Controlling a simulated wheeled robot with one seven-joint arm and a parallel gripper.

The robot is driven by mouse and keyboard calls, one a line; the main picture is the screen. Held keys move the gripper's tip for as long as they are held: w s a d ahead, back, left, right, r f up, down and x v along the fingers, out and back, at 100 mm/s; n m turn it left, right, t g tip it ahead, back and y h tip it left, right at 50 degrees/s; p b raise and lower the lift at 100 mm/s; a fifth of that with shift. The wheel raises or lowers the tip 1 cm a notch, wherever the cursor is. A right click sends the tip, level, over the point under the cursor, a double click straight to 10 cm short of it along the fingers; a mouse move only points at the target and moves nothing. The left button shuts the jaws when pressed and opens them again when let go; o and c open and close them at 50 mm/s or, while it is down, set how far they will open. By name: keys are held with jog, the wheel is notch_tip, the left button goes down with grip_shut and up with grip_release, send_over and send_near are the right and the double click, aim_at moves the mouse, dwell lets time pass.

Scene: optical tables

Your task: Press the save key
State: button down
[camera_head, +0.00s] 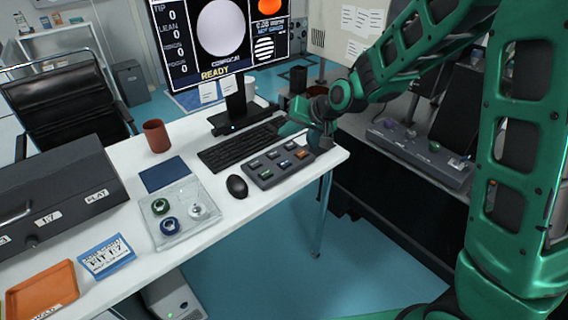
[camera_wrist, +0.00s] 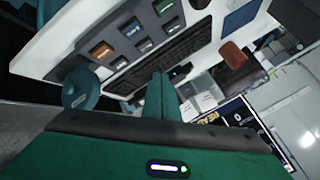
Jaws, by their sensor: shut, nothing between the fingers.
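The dark key pad (camera_head: 257,183) lies at the right end of the white desk, with several keys in two rows. One key is orange (camera_head: 303,154), and it also shows in the wrist view (camera_wrist: 102,50). The key labels are too small or blurred to read, so I cannot tell which is the save key. My gripper (camera_wrist: 160,76) is shut and empty. In the head view my gripper (camera_head: 293,128) is by the right end of the keyboard, just behind the pad. In the wrist view its fingers stand apart from the keys in the picture.
The keyboard (camera_head: 235,149) lies behind the pad and a mouse (camera_head: 237,186) to its left. The monitor (camera_head: 215,40) shows "READY". A clear tray (camera_head: 180,231) with coloured round parts, a brown cup (camera_head: 157,136) and a grey case (camera_head: 62,180) stand farther left. A second bench (camera_head: 405,150) is at right.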

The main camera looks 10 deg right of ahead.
aim_at(287, 164)
dwell(0.3)
jog(key=shift+f, duration=4.4)
jog(key=shift+d+f, duration=0.1)
jog(key=shift+f, duration=0.05)
jog(key=shift+f, duration=0.15)
jog(key=shift+s+f, duration=0.1)
jog(key=shift+f, duration=0.35)
jog(key=shift+r, duration=0.85)
jog(key=shift+r, duration=0.1)
jog(key=shift+r, duration=2.4)
